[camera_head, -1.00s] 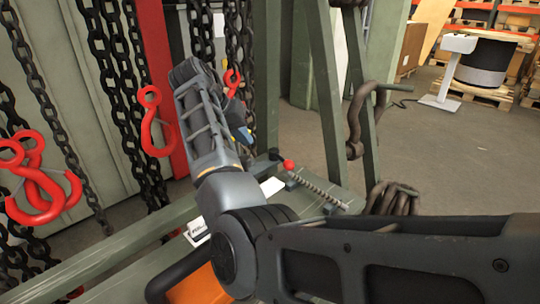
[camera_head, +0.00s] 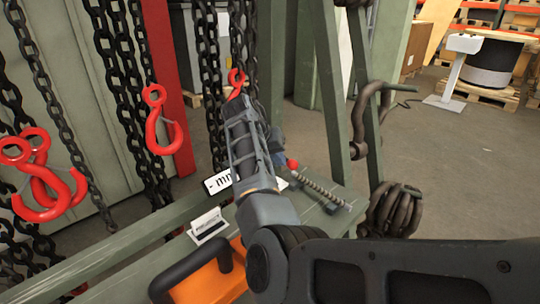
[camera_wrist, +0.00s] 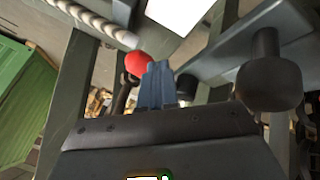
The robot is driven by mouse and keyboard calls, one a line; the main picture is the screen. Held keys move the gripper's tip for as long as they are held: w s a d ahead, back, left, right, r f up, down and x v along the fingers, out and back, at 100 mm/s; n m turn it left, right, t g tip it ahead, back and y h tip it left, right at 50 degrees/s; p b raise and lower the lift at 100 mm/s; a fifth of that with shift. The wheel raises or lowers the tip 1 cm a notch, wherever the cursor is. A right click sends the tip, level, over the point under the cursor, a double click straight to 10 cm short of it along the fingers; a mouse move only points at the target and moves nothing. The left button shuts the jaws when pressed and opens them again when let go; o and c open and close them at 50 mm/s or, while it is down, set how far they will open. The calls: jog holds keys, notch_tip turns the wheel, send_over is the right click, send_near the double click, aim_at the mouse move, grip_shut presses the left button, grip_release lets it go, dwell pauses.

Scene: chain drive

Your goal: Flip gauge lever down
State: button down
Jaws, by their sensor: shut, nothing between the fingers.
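A small red ball knob (camera_head: 293,164) sits at the near end of a ribbed rod (camera_head: 322,188) on the green frame; it looks like the end of the gauge lever, but I cannot be sure. In the wrist view the red knob (camera_wrist: 138,63) shows just left of my shut fingers, with the pale rod (camera_wrist: 95,20) running up and left from it. My gripper (camera_head: 280,152) is mostly hidden behind my arm in the head view. In the wrist view my gripper (camera_wrist: 155,80) has its blue fingers together and empty. I cannot tell whether they touch the knob.
Chains (camera_head: 120,90) and red hooks (camera_head: 160,120) hang at the left. A label reading "mm" (camera_head: 217,183) and a white card (camera_head: 208,225) are left of my arm. An orange part (camera_head: 210,280) with a black handle is in front. A dark knob (camera_wrist: 268,82) is right of my fingers.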

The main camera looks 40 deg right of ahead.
aim_at(291, 160)
jog(key=shift+s+d, duration=0.1)
jog(key=shift+d, duration=0.05)
dwell(0.3)
jog(key=n+p, duration=0.1)
jog(key=p, duration=0.1)
jog(key=s+d+n+t+p, duration=0.1)
jog(key=p, duration=0.2)
jog(key=shift+s+d+r, duration=0.1)
jog(key=shift+d+r, duration=0.05)
jog(key=shift+r, duration=0.15)
jog(key=d+n+t+p, duration=0.1)
jog(key=p, duration=0.1)
jog(key=n+t+p, duration=0.1)
jog(key=n, duration=0.1)
jog(key=shift+s+d+p, duration=0.35)
jog(key=d+n+t+p, duration=0.1)
jog(key=d+n+y+p, duration=0.1)
jog(key=n+p, duration=0.1)
jog(key=shift+s+d+f+n+t, duration=0.15)
jog(key=shift+d+n+t, duration=0.15)
jog(key=shift+t, duration=0.1)
jog(key=shift+d+f+n+t+y+p, duration=0.1)
jog(key=shift+d+n+t+y+p, duration=0.45)
jog(key=shift+n, duration=0.45)
jog(key=shift+w+d, duration=0.3)
jog(key=shift+d, duration=0.05)
jog(key=shift+w+d, duration=0.1)
